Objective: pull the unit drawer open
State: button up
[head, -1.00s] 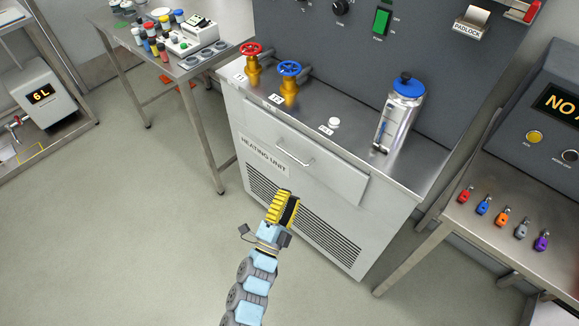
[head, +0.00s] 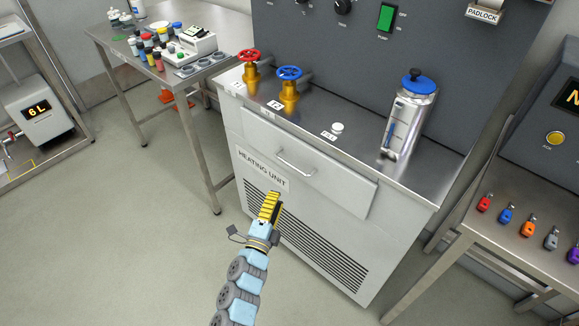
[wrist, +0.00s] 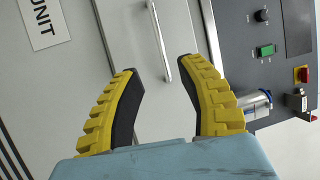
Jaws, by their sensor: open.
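The unit drawer (head: 330,178) is a light grey front panel in the upper part of the heating unit, and it looks shut. There the handle (wrist: 159,42) lies beyond the fingertips, roughly in line with the gap, and the drawer panel (wrist: 205,25) fills the middle.
The counter above carries a red valve (head: 250,65), a blue valve (head: 289,85), a white knob (head: 337,128) and a steel canister (head: 409,118). The floor in front is free.

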aim_at(289, 165)
jog(key=shift+b+x, duration=1.55)
jog(key=shift+x, duration=4.95)
grip_shut()
